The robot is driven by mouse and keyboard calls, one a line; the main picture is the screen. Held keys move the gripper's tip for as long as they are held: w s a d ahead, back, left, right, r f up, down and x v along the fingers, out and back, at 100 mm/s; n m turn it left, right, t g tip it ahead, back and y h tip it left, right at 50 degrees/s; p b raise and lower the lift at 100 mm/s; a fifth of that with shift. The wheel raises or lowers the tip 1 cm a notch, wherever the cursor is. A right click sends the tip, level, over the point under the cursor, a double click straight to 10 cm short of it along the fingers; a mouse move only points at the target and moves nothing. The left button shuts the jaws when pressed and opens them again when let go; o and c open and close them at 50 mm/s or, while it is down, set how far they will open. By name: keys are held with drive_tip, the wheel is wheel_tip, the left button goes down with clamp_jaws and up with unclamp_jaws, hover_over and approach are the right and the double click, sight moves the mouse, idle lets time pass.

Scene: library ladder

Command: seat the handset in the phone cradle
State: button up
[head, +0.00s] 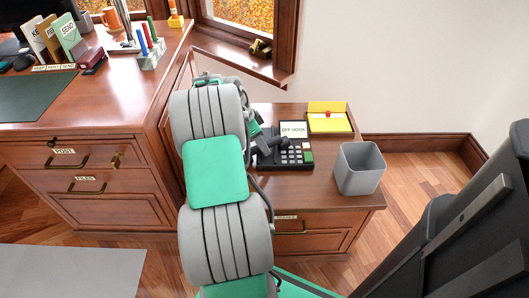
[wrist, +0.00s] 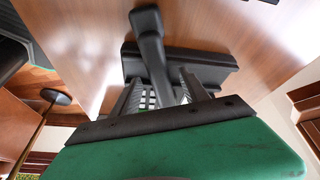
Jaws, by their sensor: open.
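The black phone (head: 291,154) with its keypad sits on the low wooden cabinet. The dark handset (head: 270,142) lies at a slant at the phone's left side. In the wrist view the handset (wrist: 148,45) runs between the two fingers of my gripper (wrist: 160,82), across the near side of the phone body (wrist: 205,68). My gripper is open, with one finger on each side of the handset; contact cannot be told. In the head view my arm hides most of my gripper. The handset's lower end is hidden behind the gripper in the wrist view.
An "OFF HOOK" sign (head: 293,129) stands behind the keypad. A yellow box (head: 329,122) lies at the back right, and a grey bin (head: 360,168) stands at the cabinet's right edge. A wooden desk (head: 110,95) is at left. The window sill (head: 240,67) juts out behind.

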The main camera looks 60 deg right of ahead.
clamp_jaws()
idle(0.6)
